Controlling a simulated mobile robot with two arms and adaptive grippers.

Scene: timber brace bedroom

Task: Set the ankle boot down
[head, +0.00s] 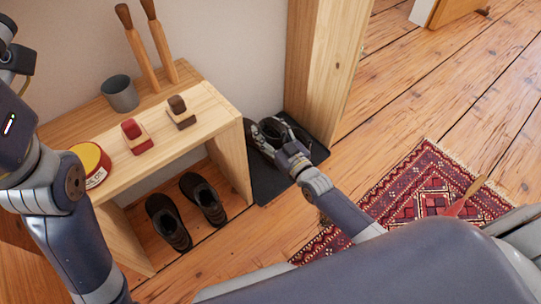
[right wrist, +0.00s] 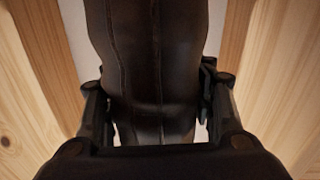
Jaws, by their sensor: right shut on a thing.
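My right gripper (head: 272,131) is shut on the dark brown leather ankle boot (right wrist: 155,60). In the right wrist view the boot's seamed leather stands between the two black fingers. In the head view the gripper is over the dark mat (head: 268,187), beside the wooden post, with dark shapes of the boot around the fingers. The boot's sole is hidden, so I cannot tell whether it touches the mat. My left arm is at the left edge of the head view; the state of its gripper does not show clearly.
A wooden bench (head: 218,118) left of the mat carries a grey cup (head: 121,95), brushes, a round tin (head: 88,160) and wooden-handled tools. Dark shoes (head: 168,222) stand under it. A wooden post (head: 322,60) rises behind the mat. A red patterned rug (head: 415,190) lies at right.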

